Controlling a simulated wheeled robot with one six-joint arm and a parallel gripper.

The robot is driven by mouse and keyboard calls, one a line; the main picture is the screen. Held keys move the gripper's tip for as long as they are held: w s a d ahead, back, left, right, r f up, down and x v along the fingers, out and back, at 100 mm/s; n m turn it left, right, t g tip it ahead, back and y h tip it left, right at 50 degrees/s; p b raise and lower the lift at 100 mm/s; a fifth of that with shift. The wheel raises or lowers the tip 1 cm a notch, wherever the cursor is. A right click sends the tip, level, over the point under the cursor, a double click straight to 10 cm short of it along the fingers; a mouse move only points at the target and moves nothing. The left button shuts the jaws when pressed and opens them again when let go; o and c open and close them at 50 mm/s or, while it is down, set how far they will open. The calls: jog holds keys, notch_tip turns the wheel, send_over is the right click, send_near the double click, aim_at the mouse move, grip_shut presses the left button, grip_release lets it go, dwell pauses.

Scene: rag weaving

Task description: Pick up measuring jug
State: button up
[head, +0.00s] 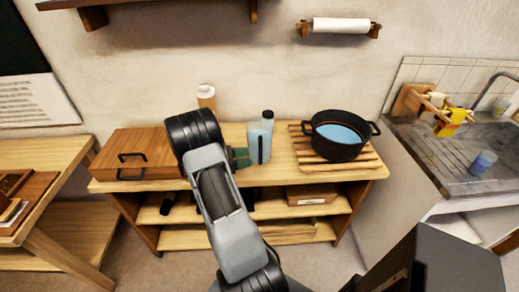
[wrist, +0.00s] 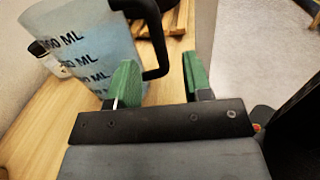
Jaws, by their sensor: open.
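The measuring jug (head: 254,142) is a translucent pale blue vessel standing on the wooden sideboard. In the wrist view the jug (wrist: 85,45) fills the upper left, with black ML marks and a black handle (wrist: 154,30). My gripper (head: 241,157) is at the jug's near left side in the head view. In the wrist view my gripper (wrist: 161,82) is open, with green finger pads apart. The lower part of the handle shows in the gap between the pads; I cannot tell whether either pad touches it. My arm hides part of the sideboard.
A black pot (head: 340,137) of blue liquid stands on a slatted wooden board (head: 305,152) to the right. A wooden box (head: 140,148) and a tan bottle (head: 206,97) are left of the jug. A sink counter (head: 440,160) is far right.

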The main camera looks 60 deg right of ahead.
aim_at(261, 161)
jog(key=shift+p+x, duration=0.6)
jog(key=shift+x, duration=2.45)
jog(key=shift+r, duration=0.15)
jog(key=shift+c, duration=0.2)
grip_shut()
